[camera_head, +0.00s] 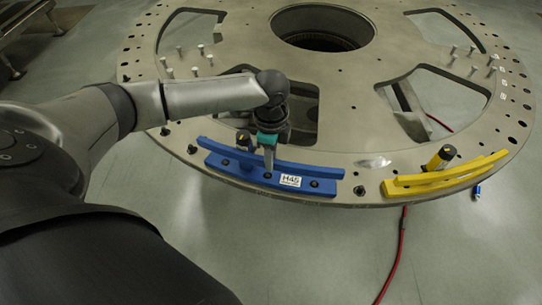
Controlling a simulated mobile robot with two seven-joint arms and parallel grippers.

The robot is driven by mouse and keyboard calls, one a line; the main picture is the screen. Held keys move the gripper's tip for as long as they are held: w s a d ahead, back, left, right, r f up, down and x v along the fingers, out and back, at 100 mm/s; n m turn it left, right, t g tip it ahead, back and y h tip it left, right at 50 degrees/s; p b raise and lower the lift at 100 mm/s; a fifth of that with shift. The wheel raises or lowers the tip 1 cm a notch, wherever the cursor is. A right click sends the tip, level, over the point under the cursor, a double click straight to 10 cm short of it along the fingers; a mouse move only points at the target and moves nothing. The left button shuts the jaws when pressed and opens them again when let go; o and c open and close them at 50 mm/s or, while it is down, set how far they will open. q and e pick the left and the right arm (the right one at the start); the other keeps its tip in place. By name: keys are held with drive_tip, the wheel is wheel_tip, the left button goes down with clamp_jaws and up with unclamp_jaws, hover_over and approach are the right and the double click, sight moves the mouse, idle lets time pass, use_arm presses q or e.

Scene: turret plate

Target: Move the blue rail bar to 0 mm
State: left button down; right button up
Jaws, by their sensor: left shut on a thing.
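The blue rail bar (222,151) is a long curved bar near the front rim of the round grey turret plate (350,168). It lies just behind a blue base block (238,172) with dark bolts and a white label reading H45. My left gripper (268,160) points down at the bar, its grey fingers at the middle of the blue parts. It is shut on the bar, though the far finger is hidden. A dark knob with a yellow mark (243,138) stands just left of the gripper. My right gripper is not in view.
A yellow curved bar (450,172) with a yellow-topped knob (440,158) sits at the front right of the plate. Several upright bolts stand on the plate. A red cable (393,265) runs over the floor. The plate has large cutouts and a round centre hole (322,27).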

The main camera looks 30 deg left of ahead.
use_arm(q)
drive_tip(key=shift+s+f+b, duration=0.2)
drive_tip(key=shift+f+b, duration=0.15)
drive_tip(key=shift+f, duration=1.2)
idle(1.2)
drive_tip(key=c, duration=0.9)
unclamp_jaws()
drive_tip(key=shift+r, duration=0.1)
drive_tip(key=shift+w, duration=0.1)
drive_tip(key=shift+r, duration=0.15)
wheel_tip(320, 180, up, 7)
drive_tip(key=p, duration=0.8)
drive_tip(key=shift+p, duration=0.3)
